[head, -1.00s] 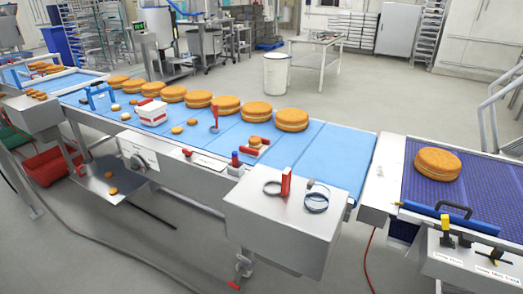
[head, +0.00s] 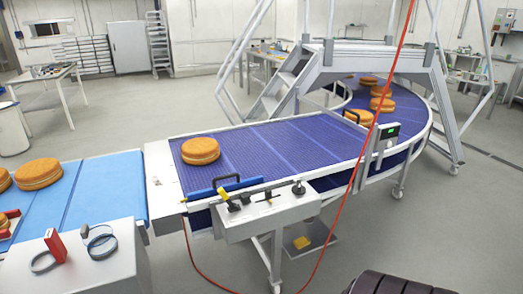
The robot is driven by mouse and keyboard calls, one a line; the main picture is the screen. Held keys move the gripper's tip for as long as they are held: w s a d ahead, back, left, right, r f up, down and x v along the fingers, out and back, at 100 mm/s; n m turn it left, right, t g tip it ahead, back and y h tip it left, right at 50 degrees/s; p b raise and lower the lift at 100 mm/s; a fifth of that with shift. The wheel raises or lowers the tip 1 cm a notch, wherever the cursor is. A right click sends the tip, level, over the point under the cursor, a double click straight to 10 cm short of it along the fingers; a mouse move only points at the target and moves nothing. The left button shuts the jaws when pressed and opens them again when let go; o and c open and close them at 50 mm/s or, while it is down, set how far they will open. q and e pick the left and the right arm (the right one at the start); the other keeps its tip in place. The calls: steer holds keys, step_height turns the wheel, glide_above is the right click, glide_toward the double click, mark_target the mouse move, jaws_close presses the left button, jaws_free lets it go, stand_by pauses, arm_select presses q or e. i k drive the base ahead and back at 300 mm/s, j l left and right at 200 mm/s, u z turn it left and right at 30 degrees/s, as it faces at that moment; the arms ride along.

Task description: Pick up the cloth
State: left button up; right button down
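I cannot make out a clear cloth in the head view. A small flat yellow item (head: 302,241) lies on a grey tray (head: 318,236) low under the purple conveyor; it is too small to tell whether it is cloth. Neither of my grippers is in view.
A purple conveyor (head: 290,145) curves to the back right, bearing a round cake (head: 200,151) and several more. A blue conveyor (head: 110,185) is at left, beside a steel box (head: 95,265). A red hose (head: 372,130) crosses the view. Metal steps (head: 290,85) bridge the conveyor.

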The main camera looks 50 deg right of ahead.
mark_target(303, 241)
steer(key=z, duration=2.1)
